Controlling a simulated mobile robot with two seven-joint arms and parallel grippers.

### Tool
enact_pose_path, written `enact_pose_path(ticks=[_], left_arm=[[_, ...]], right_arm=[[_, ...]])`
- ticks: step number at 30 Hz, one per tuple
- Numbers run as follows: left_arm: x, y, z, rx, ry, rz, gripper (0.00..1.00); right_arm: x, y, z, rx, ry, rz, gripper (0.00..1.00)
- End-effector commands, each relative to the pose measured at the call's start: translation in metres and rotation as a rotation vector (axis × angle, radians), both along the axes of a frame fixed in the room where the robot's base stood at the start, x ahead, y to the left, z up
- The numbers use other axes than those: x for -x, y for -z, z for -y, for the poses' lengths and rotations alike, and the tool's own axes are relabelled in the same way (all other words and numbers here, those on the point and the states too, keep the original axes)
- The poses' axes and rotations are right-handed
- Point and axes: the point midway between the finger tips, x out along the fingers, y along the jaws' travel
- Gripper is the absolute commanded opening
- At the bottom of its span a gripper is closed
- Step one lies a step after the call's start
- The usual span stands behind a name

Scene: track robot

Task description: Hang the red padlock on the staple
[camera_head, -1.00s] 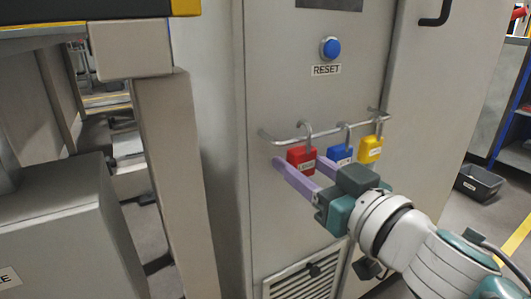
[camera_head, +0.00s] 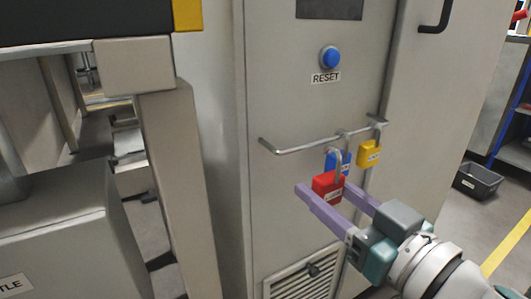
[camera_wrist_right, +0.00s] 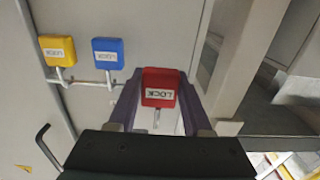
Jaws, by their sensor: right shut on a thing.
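My right gripper (camera_head: 325,190) is shut on the red padlock (camera_head: 327,187), one finger on each side of its body. The padlock hangs upright, shackle up, in front of the cabinet. Its shackle appears clear of the rail (camera_head: 300,145), just below and in front of it. In the right wrist view the red padlock (camera_wrist_right: 159,88) sits between the purple fingers (camera_wrist_right: 158,100), its LOCK label facing the camera. I cannot pick out a separate staple in either view. My left gripper is not in view.
A blue padlock (camera_head: 346,160), partly hidden behind the red one, and a yellow padlock (camera_head: 369,153) hang on the rail. Above is a blue RESET button (camera_head: 330,57). A vent grille (camera_head: 300,279) is below. A dark bin (camera_head: 477,181) stands on the floor at right.

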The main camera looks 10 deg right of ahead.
Motion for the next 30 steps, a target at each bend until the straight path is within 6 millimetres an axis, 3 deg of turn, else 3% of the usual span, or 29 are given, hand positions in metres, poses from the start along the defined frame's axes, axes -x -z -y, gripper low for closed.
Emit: enact_pose_path(ticks=[21,30], left_arm=[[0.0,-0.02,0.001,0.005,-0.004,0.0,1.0],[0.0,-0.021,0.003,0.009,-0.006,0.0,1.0]], right_arm=[[0.06,-0.001,0.021,-0.001,0.0,-0.001,0.0],[0.069,-0.001,0.025,-0.001,0.0,0.003,0.0]])
